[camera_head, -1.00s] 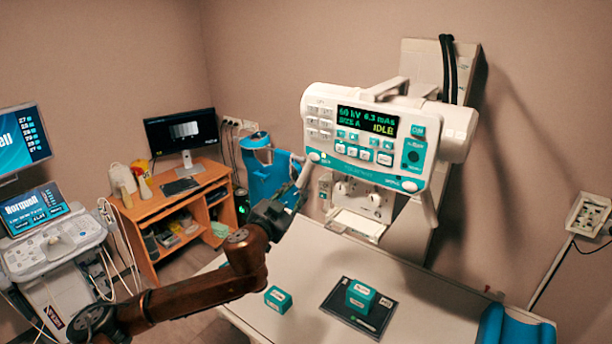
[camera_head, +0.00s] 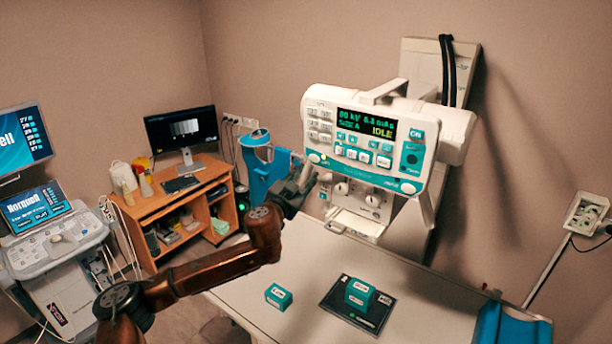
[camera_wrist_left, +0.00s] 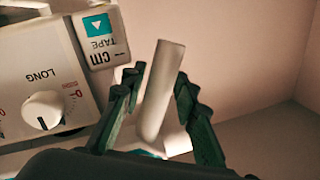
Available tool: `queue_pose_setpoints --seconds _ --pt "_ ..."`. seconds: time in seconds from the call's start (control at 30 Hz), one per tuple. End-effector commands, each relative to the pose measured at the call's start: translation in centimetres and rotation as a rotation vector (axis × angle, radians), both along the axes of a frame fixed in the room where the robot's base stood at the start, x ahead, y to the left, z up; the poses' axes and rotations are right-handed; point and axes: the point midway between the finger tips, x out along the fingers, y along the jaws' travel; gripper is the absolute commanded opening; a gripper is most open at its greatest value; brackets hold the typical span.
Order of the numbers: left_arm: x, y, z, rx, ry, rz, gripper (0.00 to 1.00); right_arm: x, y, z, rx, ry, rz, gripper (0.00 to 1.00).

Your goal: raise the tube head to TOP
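The white and teal tube head (camera_head: 375,150) is on a wall column (camera_head: 425,65), its display showing a kV and mAs line and IDLE. A white bar-shaped handle (camera_wrist_left: 162,90) is in the left wrist view, beside a panel with a knob marked LONG (camera_wrist_left: 42,110) and a TAPE cm box (camera_wrist_left: 101,38). My left gripper (camera_head: 306,178) is at the lower left of the tube head. In the left wrist view its green fingers (camera_wrist_left: 158,100) stand apart on either side of the handle, with gaps visible. My right gripper is not in view.
Below is a pale table (camera_head: 245,303) with a black plate (camera_head: 335,303), a teal box (camera_head: 360,293) on it and another teal box (camera_head: 278,296) beside it. A wooden desk (camera_head: 150,215) and an ultrasound cart (camera_head: 55,250) stand at the left.

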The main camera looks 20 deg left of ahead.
Motion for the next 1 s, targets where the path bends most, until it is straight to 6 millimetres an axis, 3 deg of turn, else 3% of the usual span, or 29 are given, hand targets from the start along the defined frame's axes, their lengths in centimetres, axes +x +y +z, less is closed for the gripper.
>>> queue_pose_setpoints --seconds 0.43,0.87,1.0 --pt "0.0 0.0 0.0 0.0 0.0 0.0 0.0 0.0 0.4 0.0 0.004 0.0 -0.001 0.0" --pt "0.0 0.1 0.0 -0.001 0.0 0.002 0.0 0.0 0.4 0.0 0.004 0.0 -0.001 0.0" --pt "0.2 1.3 0.7 -0.002 0.001 0.017 0.0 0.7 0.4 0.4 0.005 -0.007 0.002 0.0"
